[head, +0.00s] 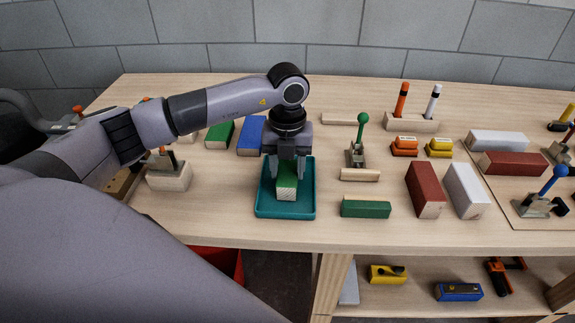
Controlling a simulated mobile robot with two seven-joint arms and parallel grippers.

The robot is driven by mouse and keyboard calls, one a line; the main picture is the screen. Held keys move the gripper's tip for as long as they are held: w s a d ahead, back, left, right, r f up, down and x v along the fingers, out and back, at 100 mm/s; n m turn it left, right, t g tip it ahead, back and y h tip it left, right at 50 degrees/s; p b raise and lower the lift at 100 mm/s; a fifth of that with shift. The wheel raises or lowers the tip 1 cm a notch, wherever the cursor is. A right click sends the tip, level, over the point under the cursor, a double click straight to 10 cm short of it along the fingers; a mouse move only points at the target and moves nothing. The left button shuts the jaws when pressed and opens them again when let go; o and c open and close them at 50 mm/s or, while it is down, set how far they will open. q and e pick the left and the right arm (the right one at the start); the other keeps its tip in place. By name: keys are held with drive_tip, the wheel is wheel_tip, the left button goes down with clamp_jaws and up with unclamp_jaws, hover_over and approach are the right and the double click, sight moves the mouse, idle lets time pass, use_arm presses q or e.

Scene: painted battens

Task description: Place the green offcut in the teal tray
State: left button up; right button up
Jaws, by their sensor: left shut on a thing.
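The teal tray (267,213) lies on the wooden bench, left of the picture's middle. My left gripper (287,178) points down over the tray and is shut on a green offcut (287,186) with a pale cut end. The offcut is within the tray's outline; I cannot tell whether it touches the tray floor. The fingers hide part of its sides. My right gripper is not in view.
A longer green block (366,209) lies right of the tray. A blue block (250,135) and another green block (219,134) lie behind my arm. A green-handled clamp (357,153), red block (425,190) and white block (466,190) stand further right.

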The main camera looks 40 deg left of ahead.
sight(287, 172)
use_arm(q)
drive_tip(key=shift+f, duration=0.15)
drive_tip(key=o, duration=1.2)
wheel_tip(287, 172, up, 12)
drive_tip(key=shift+r+b, duration=0.2)
drive_tip(key=shift+b, duration=0.15)
